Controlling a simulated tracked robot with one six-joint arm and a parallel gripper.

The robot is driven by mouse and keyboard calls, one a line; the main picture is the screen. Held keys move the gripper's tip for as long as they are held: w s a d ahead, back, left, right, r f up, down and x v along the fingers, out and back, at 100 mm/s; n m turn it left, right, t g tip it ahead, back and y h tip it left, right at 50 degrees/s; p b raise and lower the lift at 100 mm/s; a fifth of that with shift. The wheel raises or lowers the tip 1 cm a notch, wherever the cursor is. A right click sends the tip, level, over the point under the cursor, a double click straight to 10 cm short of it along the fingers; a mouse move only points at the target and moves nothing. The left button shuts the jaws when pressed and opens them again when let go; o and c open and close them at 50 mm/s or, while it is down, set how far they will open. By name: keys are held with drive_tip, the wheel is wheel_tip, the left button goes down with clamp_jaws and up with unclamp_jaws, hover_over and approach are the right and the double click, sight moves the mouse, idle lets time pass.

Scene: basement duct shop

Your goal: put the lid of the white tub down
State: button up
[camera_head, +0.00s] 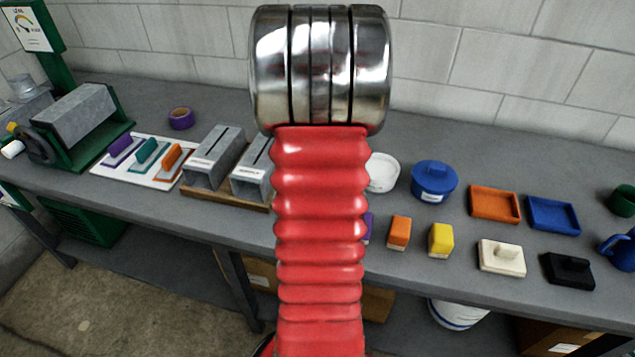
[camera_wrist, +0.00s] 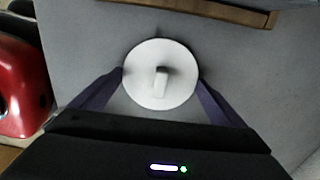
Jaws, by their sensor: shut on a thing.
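My gripper (camera_wrist: 161,76) has its two purple fingers shut on a round white lid (camera_wrist: 146,92), one finger at each side of its rim. The lid's knob faces the wrist camera. Grey bench top shows around the lid; I cannot tell how high above it the lid is. In the head view my red arm hides the gripper and the lid. The white tub (camera_head: 384,174) stands on the bench just right of my arm, partly hidden by it, and looks open on top.
A blue lidded tub (camera_head: 434,182) stands right of the white tub, then orange (camera_head: 494,205) and blue (camera_head: 553,214) trays. Orange (camera_head: 399,232) and yellow (camera_head: 440,240) blocks sit in front. Grey ducts on a wooden base (camera_head: 228,193) stand left of my arm.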

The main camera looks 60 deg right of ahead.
drive_tip(key=o, duration=0.7)
wheel_tip(320, 180, up, 12)
idle(0.4)
idle(0.6)
